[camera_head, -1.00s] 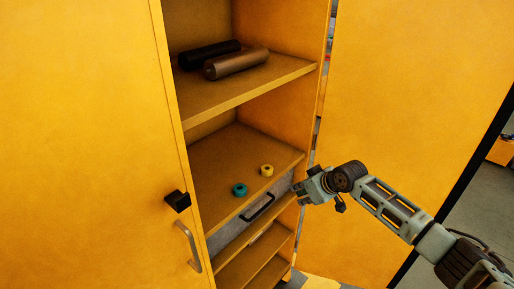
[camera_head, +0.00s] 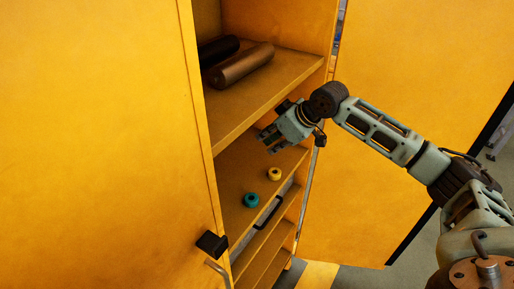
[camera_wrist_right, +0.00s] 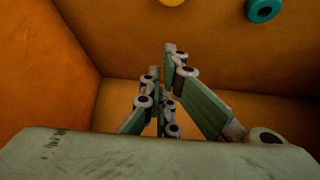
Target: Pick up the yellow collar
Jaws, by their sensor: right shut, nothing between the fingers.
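The yellow collar (camera_head: 275,174) is a small ring on the middle shelf (camera_head: 238,187) of the yellow cabinet. Its edge also shows at the top of the right wrist view (camera_wrist_right: 172,2). My right gripper (camera_head: 267,143) is at the cabinet opening, above and slightly left of the collar in the head view, apart from it. Its fingers (camera_wrist_right: 161,72) are closed together with nothing between them. My left gripper is not in view.
A teal ring (camera_head: 250,201) lies near the collar, to its lower left; it also shows in the wrist view (camera_wrist_right: 263,9). The upper shelf (camera_head: 238,106) holds a brown cylinder (camera_head: 241,66) and a black one (camera_head: 218,49). Open cabinet doors (camera_head: 100,150) stand on both sides.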

